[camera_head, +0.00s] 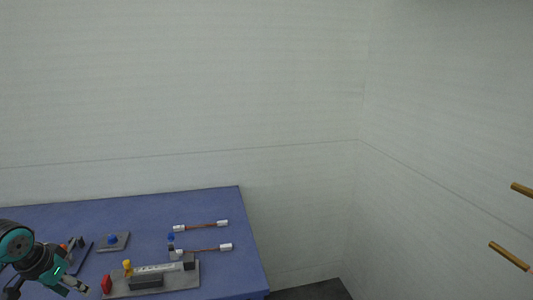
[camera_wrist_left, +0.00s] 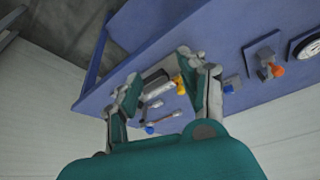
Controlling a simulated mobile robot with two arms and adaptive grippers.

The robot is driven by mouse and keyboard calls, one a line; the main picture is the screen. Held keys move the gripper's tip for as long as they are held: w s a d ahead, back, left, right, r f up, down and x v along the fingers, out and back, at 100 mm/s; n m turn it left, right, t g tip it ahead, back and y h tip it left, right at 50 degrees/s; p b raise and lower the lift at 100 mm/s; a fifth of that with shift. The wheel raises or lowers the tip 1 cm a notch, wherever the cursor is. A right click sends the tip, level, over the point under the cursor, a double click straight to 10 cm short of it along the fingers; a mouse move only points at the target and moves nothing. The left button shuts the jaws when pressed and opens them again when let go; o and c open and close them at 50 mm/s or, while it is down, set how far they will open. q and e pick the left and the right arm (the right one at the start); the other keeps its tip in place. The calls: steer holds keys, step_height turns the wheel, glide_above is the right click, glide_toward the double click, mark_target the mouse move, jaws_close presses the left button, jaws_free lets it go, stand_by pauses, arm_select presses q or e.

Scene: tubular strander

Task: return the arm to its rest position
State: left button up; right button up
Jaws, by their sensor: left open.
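My left arm comes in at the lower left of the head view, and its teal and grey gripper (camera_head: 76,284) is over the left part of the blue table (camera_head: 150,210). In the left wrist view the two fingers of the gripper (camera_wrist_left: 160,68) stand apart with nothing held between them. The table and its parts lie beyond the fingers. My right gripper is not in view.
A grey fixture (camera_head: 150,282) with a yellow knob (camera_head: 127,267) and red block (camera_head: 106,284) lies right of the gripper. Brass-coloured rods (camera_head: 510,256) show at the right edge.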

arm_select(q)
steer(key=s+d+f+m+g+h, duration=0.15)
steer(key=s+d+f, duration=0.25)
steer(key=d+f, duration=0.4)
steer(key=s+d+f+m+t, duration=0.1)
steer(key=s+d+f+m, duration=0.2)
steer(key=d+f, duration=0.55)
steer(key=s+d+f+n, duration=0.1)
steer(key=s+d+n, duration=0.1)
steer(key=s+d, duration=1)
steer(key=s+a+n+y, duration=0.2)
steer(key=s+a+n, duration=0.15)
steer(key=s, duration=0.55)
step_height(320, 180, down, 26)
steer(key=s+m+g, duration=0.1)
steer(key=s+g, duration=0.1)
steer(key=s+a+f, duration=0.3)
steer(key=s+f, duration=1.3)
steer(key=shift+s+a+f+m+g, duration=0.2)
steer(key=shift+m+g, duration=0.1)
steer(key=shift+g, duration=0.15)
